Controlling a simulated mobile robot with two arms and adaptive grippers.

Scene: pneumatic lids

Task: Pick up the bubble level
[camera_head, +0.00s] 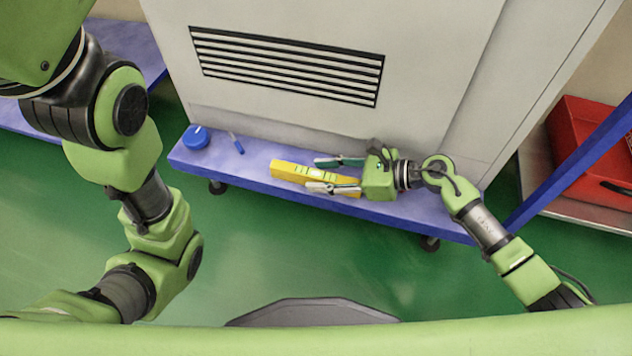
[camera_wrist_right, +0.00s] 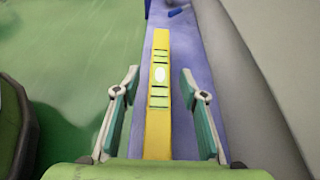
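The yellow bubble level (camera_head: 293,171) lies on the blue platform (camera_head: 248,178) in the head view, its long side running roughly left to right. My right gripper (camera_head: 322,174) is open at its right end, with one finger on each side of the level. In the right wrist view the level (camera_wrist_right: 158,120) runs lengthwise between the open fingers of the gripper (camera_wrist_right: 158,95), with a gap on both sides. Whether the fingers are above the level or down beside it is hard to tell. My left gripper is not visible; only my left arm shows.
A grey cabinet wall (camera_head: 300,60) rises behind the level. A red crate (camera_head: 590,140) stands at the right. Green floor is open in front.

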